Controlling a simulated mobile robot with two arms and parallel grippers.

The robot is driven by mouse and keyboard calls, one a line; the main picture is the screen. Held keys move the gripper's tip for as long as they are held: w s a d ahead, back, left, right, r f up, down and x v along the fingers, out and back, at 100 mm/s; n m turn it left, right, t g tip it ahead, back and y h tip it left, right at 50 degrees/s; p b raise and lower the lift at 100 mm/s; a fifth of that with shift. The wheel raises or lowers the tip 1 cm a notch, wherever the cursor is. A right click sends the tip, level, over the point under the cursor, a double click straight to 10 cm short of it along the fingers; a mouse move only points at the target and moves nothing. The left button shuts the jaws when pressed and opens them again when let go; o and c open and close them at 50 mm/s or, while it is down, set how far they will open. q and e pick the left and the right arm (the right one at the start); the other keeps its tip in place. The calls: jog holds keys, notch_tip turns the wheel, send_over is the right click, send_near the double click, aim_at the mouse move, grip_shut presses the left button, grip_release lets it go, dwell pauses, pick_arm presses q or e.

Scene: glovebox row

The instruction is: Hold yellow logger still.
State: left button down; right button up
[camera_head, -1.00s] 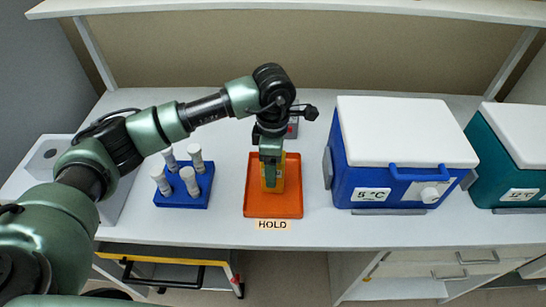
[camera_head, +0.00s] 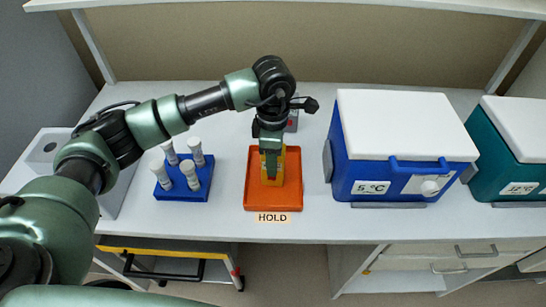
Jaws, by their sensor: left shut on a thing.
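The yellow logger (camera_head: 281,176) is within the orange tray (camera_head: 274,200), behind and around my left gripper's fingers. My left gripper (camera_head: 271,174) points down over the tray and is shut on the logger, hiding part of it. I cannot tell whether the logger touches the tray floor. A label reading HOLD (camera_head: 272,218) lies at the tray's front edge. My right gripper is not in view.
A blue rack (camera_head: 184,190) with several white-capped tubes stands left of the tray. A blue cool box (camera_head: 400,150) marked 5 °C stands to the right, with a teal box (camera_head: 512,150) beyond. A small grey device (camera_head: 292,121) sits behind the tray.

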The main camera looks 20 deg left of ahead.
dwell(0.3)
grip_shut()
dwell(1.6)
